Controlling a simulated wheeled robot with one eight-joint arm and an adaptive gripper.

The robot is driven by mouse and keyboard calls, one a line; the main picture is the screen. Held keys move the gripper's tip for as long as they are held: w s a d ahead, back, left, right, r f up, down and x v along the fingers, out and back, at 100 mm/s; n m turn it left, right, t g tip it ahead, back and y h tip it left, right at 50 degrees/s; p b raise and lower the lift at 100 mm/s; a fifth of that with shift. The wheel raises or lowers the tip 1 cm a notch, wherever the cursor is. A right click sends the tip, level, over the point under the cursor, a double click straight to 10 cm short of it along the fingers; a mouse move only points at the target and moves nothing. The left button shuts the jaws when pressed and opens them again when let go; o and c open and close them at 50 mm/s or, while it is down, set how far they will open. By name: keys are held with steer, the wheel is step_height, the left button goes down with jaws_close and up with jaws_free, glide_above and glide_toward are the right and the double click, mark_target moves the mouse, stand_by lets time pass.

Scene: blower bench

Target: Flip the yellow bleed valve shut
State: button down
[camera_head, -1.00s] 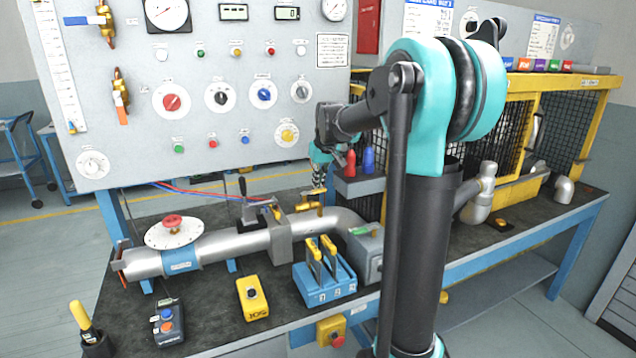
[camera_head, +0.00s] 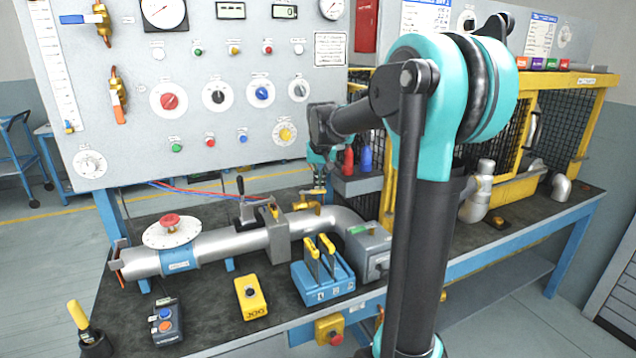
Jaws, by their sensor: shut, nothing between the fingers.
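The yellow bleed valve (camera_head: 303,209) is a small brass-yellow fitting with a lever on top of the grey pipe (camera_head: 235,243), right of the grey clamp block. My gripper (camera_head: 319,188) points down just above the valve, at its right side. The gripper is small in view and partly hidden by my own wrist; its fingers look shut and empty. I cannot tell whether it touches the lever, nor read the lever's exact angle.
A blue block with yellow-handled levers (camera_head: 324,280) stands in front of the pipe. The grey panel (camera_head: 130,150) rises behind. Red and blue bottles (camera_head: 365,159) stand on a shelf right of my gripper. A yellow button box (camera_head: 251,298) sits at the front.

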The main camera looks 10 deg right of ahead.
mark_target(317, 190)
steer(key=s+m+h, duration=0.1)
steer(key=m, duration=0.1)
steer(key=s+m, duration=0.2)
steer(key=m, duration=0.1)
steer(key=shift+a+m+g+h, duration=0.1)
steer(key=shift+m+g+h, duration=0.2)
steer(key=shift+h, duration=0.1)
steer(key=s+m, duration=0.1)
steer(key=m, duration=0.2)
steer(key=s+a+m+g+h, duration=0.1)
steer(key=m, duration=0.2)
steer(key=shift+s+a, duration=0.2)
steer(key=shift+w, duration=0.15)
steer(key=shift+w+a, duration=0.4)
steer(key=shift+w, duration=0.2)
